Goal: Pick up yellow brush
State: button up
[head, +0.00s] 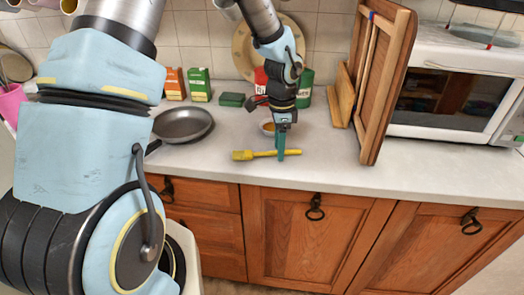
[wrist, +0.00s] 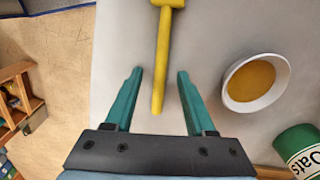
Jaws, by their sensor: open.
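The yellow brush (head: 265,154) lies on the grey counter, near its front edge. In the head view its wide head points left and its handle runs right, to my gripper. My gripper (head: 281,153) points down at the handle, with green fingers. In the wrist view the gripper (wrist: 158,82) is open, and the brush handle (wrist: 161,65) runs between the two fingers, with a gap on each side. The handle's end shows between the fingers, and the brush head is cut off at the top of the wrist view.
A small white bowl (wrist: 255,82) with orange-brown contents stands beside the right finger in the wrist view. A green oats can (wrist: 303,150) is near it. A dark pan (head: 183,125) is to the left, and a wooden board (head: 384,85) and a microwave (head: 450,80) are to the right.

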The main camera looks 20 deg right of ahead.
jog(key=shift+f, duration=0.15)
grip_shut()
dwell(0.4)
